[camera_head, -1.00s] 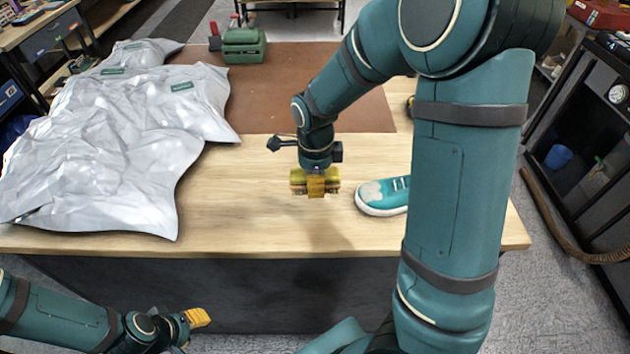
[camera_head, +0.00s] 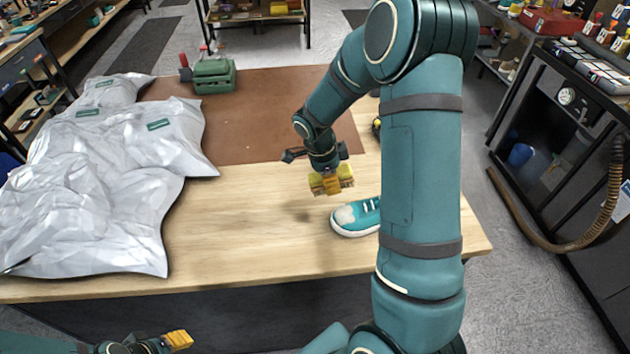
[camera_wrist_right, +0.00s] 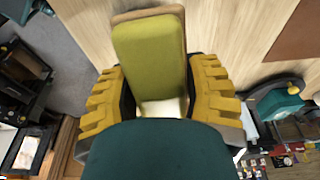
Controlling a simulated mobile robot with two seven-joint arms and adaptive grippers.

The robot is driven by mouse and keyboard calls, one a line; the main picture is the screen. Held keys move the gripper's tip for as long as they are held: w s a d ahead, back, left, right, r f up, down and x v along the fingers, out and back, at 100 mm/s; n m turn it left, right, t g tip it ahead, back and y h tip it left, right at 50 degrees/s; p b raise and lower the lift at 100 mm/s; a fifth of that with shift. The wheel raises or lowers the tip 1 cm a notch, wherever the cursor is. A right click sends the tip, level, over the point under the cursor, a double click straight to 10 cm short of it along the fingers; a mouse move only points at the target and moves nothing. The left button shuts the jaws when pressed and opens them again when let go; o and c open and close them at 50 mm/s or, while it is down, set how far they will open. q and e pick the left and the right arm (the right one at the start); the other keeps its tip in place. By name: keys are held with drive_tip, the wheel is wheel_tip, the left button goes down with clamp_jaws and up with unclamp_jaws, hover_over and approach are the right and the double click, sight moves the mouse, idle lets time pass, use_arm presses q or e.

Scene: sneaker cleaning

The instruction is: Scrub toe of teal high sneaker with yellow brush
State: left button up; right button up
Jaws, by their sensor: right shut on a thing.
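The teal sneaker (camera_head: 368,215), with a pale grey toe patch and white sole, rests on the wooden table, toe pointing left. Its heel end is hidden behind my right arm. My right gripper (camera_head: 332,185) is shut on the yellow brush (camera_head: 346,174) and holds it above the table, just up and left of the toe, apart from the shoe. In the right wrist view, the brush's olive-yellow block (camera_wrist_right: 150,62) sits between the two yellow ridged finger pads. My left gripper (camera_head: 178,341) is low at the left, in front of the table; its opening is unclear.
Crumpled silver-white bags (camera_head: 95,190) cover the table's left side. A brown mat (camera_head: 260,110) lies at the back, with a green vise (camera_head: 213,76) on its far left. A yellow-black object (camera_head: 376,126) is partly hidden behind my right arm. The table's middle (camera_head: 240,225) is clear.

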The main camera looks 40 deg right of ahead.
drive_tip(key=shift+d, duration=0.4)
drive_tip(key=shift+b+x, duration=1.05)
drive_tip(key=shift+x, duration=1.95)
drive_tip(key=shift+b+x, duration=1.05)
drive_tip(key=shift+b, duration=0.25)
drive_tip(key=shift+s, duration=0.15)
